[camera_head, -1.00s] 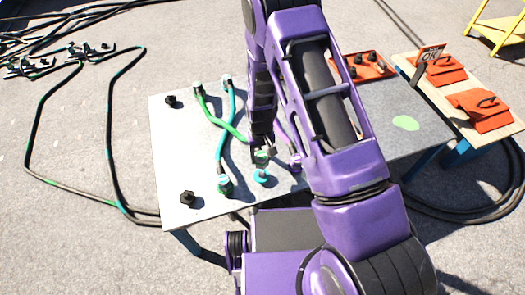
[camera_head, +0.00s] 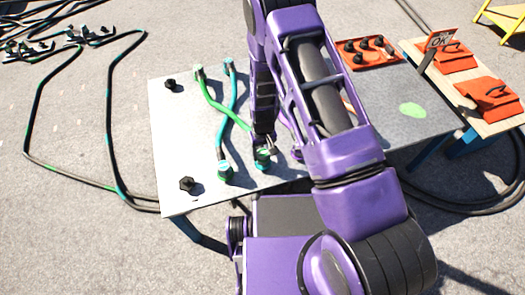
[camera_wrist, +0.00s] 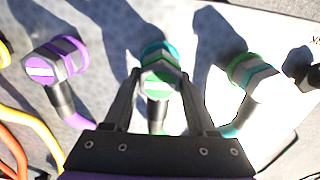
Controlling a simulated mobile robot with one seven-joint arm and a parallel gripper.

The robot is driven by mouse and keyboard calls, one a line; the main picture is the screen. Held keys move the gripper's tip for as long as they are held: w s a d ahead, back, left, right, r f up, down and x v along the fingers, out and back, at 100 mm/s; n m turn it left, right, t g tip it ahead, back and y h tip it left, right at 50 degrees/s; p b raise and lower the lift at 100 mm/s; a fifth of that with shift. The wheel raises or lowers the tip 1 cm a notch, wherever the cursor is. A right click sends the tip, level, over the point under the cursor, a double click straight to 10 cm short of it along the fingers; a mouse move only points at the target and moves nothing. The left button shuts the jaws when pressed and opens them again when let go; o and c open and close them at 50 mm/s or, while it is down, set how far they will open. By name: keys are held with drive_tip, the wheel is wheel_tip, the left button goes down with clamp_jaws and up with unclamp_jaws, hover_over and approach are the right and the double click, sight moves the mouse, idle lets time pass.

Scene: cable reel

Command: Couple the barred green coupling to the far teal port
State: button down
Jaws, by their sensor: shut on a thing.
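My gripper (camera_wrist: 158,88) is shut on the barred green coupling (camera_wrist: 160,82), whose green end face carries a pale bar. The teal port (camera_wrist: 158,48) shows as a teal ring directly behind the coupling in the wrist view. The two look in line and touching or nearly so; I cannot tell whether the coupling is fully seated. In the head view the green coupling (camera_head: 262,153) stands over the teal port (camera_head: 262,165) near the panel's front edge. The green cable (camera_head: 222,108) runs from it to the back left. My arm hides part of the panel.
A coupling on a green-ringed port (camera_wrist: 250,75) with a teal cable stands close on the right in the wrist view. A purple coupling (camera_wrist: 55,62) stands on the left. Black knobs (camera_head: 187,184) sit on the pale panel (camera_head: 180,130). Orange trays (camera_head: 370,52) lie at the right.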

drive_tip(key=shift+f, duration=0.4)
idle(0.4)
drive_tip(key=shift+c, duration=0.6)
unclamp_jaws()
wheel_tip(320, 180, up, 17)
drive_tip(key=p, duration=0.3)
drive_tip(key=shift+r, duration=0.15)
